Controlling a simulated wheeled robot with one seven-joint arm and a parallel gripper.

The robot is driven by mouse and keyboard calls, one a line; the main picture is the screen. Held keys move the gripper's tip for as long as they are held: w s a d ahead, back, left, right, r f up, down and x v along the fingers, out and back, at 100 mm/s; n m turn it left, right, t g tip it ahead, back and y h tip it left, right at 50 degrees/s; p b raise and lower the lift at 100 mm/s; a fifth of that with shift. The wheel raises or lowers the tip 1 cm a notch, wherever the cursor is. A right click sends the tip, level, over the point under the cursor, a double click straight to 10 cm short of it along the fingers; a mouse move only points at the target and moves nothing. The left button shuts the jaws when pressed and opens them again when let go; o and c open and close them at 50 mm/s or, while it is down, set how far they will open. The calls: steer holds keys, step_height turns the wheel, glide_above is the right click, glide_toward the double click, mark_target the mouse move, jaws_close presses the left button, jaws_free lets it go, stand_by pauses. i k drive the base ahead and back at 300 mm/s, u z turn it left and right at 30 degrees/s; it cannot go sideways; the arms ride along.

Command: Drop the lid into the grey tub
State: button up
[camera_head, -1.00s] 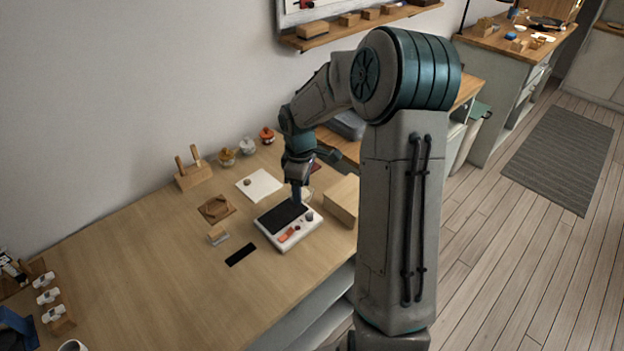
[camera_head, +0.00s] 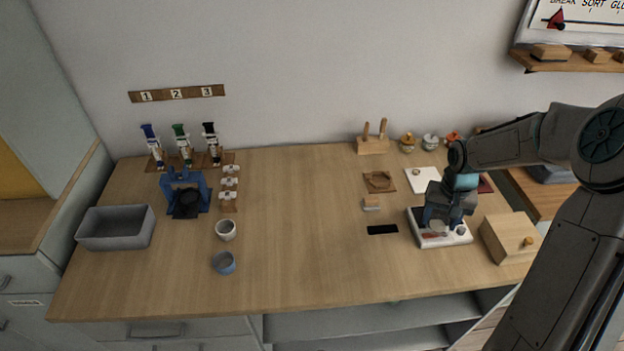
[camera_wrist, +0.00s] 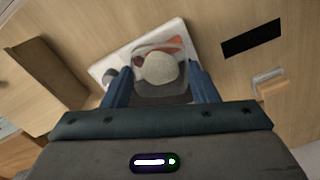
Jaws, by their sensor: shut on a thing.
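My gripper (camera_wrist: 160,85) is shut on a pale round thing, seemingly the lid (camera_wrist: 162,69), between its two blue fingers in the wrist view. In the head view my gripper (camera_head: 440,218) is over the white device at the right of the bench, and the lid cannot be made out there. The grey tub (camera_head: 115,242) is an open rectangular box at the bench's far left, well away from my gripper. No contents show inside it.
The white device (camera_head: 462,237) has a dark pad and an orange piece. A wooden box (camera_head: 511,238) stands to its right. A white cup (camera_head: 226,229), a blue cup (camera_head: 223,263) and a blue stand (camera_head: 186,190) are near the tub. The bench middle is clear.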

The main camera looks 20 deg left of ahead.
mark_target(130, 231)
steer(key=k, duration=0.3)
steer(key=u, duration=1.55)
steer(key=i, duration=0.35)
steer(key=u, duration=0.75)
